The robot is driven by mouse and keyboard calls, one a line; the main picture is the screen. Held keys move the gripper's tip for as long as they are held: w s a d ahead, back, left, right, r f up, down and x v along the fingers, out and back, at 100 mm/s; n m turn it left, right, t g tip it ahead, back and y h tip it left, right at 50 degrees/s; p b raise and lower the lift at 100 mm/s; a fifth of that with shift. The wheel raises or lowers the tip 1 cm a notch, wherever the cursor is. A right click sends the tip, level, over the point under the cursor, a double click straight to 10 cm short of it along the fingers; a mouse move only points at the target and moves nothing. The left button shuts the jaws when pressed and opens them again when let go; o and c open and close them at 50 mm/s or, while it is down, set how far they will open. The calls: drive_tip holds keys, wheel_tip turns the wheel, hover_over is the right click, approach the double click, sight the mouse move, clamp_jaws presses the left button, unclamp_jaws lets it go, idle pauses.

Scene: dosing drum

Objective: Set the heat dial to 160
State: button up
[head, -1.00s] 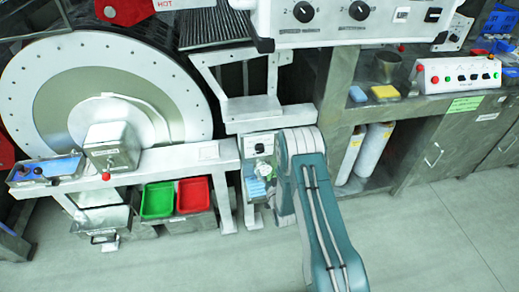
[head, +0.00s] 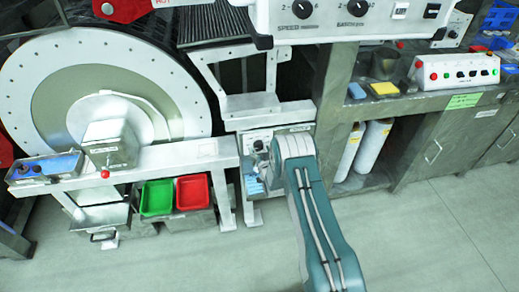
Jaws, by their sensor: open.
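A small grey control box (head: 254,136) with a dark round dial (head: 258,145) on its face stands low, left of my arm's elbow. Its lettering is too small to read, so I cannot tell whether this is the heat dial or what it is set to. My gripper (head: 262,160) is mostly hidden behind my teal arm. Only a small grey part shows close to the dial, open. I cannot tell whether it touches the dial.
A white panel (head: 405,27) above has two black dials, the left labelled speed. A large drum (head: 30,100) stands left. A green bin (head: 157,198) and a red bin (head: 193,192) sit under a pale beam. A button box (head: 458,72) stands right. The floor is clear.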

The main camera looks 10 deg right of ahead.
drive_tip(key=c, duration=1.2)
drive_tip(key=shift+o, duration=0.2)
